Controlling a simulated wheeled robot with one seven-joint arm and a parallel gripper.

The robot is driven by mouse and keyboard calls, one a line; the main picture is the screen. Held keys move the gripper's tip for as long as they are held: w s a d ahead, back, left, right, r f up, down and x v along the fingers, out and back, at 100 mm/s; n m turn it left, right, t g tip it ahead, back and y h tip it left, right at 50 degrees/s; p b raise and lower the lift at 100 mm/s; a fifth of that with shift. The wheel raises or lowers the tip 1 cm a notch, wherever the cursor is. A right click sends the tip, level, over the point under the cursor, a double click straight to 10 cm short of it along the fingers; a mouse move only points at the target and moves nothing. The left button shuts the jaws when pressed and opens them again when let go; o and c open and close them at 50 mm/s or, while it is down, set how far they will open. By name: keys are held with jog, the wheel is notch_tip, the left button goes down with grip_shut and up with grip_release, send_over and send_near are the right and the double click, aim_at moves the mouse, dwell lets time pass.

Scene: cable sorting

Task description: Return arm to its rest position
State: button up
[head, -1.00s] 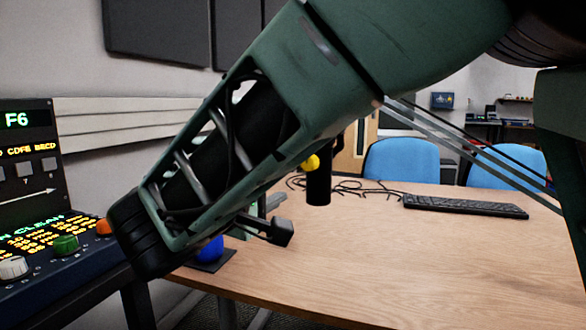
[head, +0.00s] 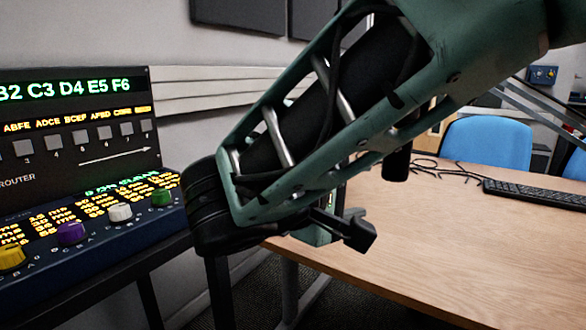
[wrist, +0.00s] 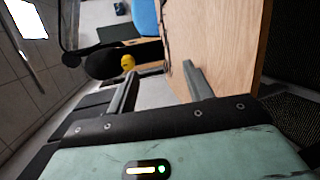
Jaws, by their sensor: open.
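My green arm crosses the middle of the head view, slanting from upper right to lower left. It hides most of my gripper there; only a green part and a black block show below the forearm. In the wrist view my gripper (wrist: 160,80) has its two grey fingers well apart, with nothing between them. A yellow rounded thing (wrist: 128,62) shows beyond the left finger, apart from it as far as I can tell. A black rounded thing (wrist: 103,64) is beside it.
A router console (head: 75,150) with coloured knobs stands at the left, close to my arm's elbow. The wooden table (head: 450,240) is at the right. It bears dark cables (head: 445,172), a keyboard (head: 535,192) and a black cylinder (head: 397,165). A blue chair (head: 487,142) stands behind.

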jog(key=s+d+f+g+y, duration=0.3)
jog(key=s+d+f+g, duration=0.2)
jog(key=f, duration=0.3)
jog(key=s+a+f+m+g+y, duration=0.1)
jog(key=s+f+g+y, duration=0.25)
jog(key=s, duration=0.35)
jog(key=s+f+g+y, duration=0.2)
jog(key=s+f+y, duration=0.3)
jog(key=s, duration=0.2)
notch_tip(320, 180, up, 23)
jog(key=p, duration=2.3)
jog(key=shift+a+m+y, duration=0.25)
jog(key=shift+m+y, duration=0.1)
jog(key=shift+m, duration=0.05)
